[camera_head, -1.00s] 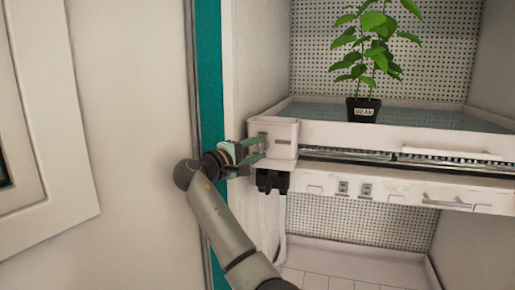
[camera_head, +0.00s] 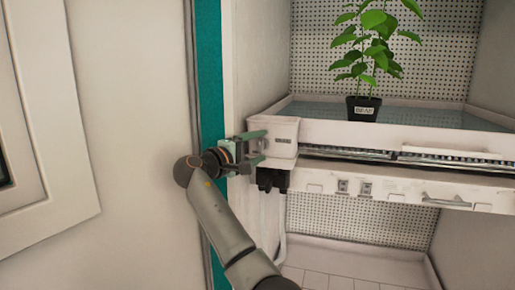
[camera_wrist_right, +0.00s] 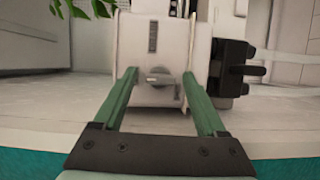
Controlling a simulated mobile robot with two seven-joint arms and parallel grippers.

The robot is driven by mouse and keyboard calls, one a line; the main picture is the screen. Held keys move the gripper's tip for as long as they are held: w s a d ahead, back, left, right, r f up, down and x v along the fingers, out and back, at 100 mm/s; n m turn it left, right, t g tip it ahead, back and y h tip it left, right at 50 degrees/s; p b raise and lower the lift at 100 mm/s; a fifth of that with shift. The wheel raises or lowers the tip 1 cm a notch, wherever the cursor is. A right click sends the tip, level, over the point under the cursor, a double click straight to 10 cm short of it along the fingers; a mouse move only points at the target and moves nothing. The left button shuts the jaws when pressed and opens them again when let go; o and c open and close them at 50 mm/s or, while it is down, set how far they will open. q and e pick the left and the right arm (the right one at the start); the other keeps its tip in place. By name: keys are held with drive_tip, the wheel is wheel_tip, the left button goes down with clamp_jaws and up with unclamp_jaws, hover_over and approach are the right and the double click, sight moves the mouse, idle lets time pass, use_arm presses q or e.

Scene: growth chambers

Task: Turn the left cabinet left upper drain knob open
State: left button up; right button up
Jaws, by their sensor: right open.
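The drain knob (camera_wrist_right: 160,78) is a small grey knob on the face of a white box (camera_wrist_right: 158,45). In the right wrist view it sits between the two green fingertips of my right gripper (camera_wrist_right: 160,76), with a gap on each side. In the head view the white box (camera_head: 284,137) is at the tray's left front corner. My right gripper (camera_head: 262,147) is open there, its fingers one above the other at the box's left side. The knob cannot be made out in the head view. My left gripper is not in view.
A black fitting (camera_head: 272,179) with pale tubing hangs below the box; it also shows in the wrist view (camera_wrist_right: 230,68). A potted plant (camera_head: 362,108) stands on the upper tray (camera_head: 420,137). A white door panel (camera_head: 130,140) is at left.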

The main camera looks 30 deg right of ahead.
drive_tip(key=v, duration=1.2)
drive_tip(key=shift+a+b, duration=0.25)
drive_tip(key=shift+b, duration=0.05)
drive_tip(key=shift+s, duration=0.1)
